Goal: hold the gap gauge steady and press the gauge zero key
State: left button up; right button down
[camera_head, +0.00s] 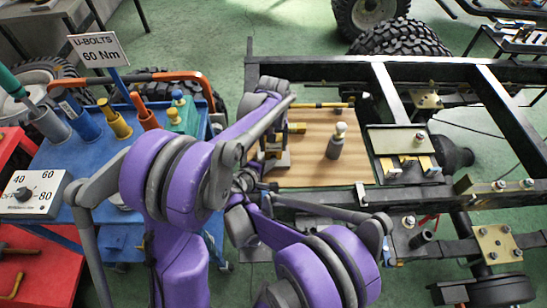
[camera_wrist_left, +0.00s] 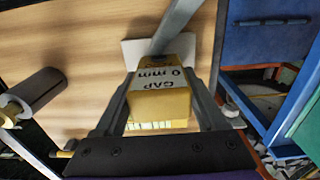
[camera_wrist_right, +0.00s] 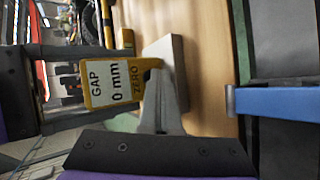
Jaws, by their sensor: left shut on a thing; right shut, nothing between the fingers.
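The gap gauge (camera_wrist_left: 160,105) is a yellow block with a white label reading "GAP 0 mm". In the left wrist view it sits between the two fingers of my left gripper (camera_wrist_left: 158,90), which is shut on it. The right wrist view also shows the gauge (camera_wrist_right: 112,83), with the word ZERO at its right end. My right gripper (camera_wrist_right: 160,80) is shut and empty, its tips beside that ZERO end. Whether the tips touch the key is hidden. In the head view my arms largely hide the gauge.
A pale block (camera_wrist_right: 170,50) stands on the wooden board (camera_head: 310,165) close behind the gauge. A dark cylinder with a pale top (camera_head: 334,145) stands on the board. Black chassis rails (camera_head: 340,65) surround it. A blue tool cart (camera_head: 80,160) stands at the left.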

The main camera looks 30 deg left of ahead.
jog(key=shift+s+d, duration=0.45)
jog(key=shift+s, duration=0.25)
jog(key=shift+s+d, duration=0.45)
jog(key=shift+s, duration=0.25)
jog(key=shift+s+d, duration=0.4)
jog(key=shift+s, duration=0.35)
jog(key=shift+s+d, duration=0.45)
jog(key=shift+s, duration=0.25)
pick_arm(q)
jog(key=o, duration=1.5)
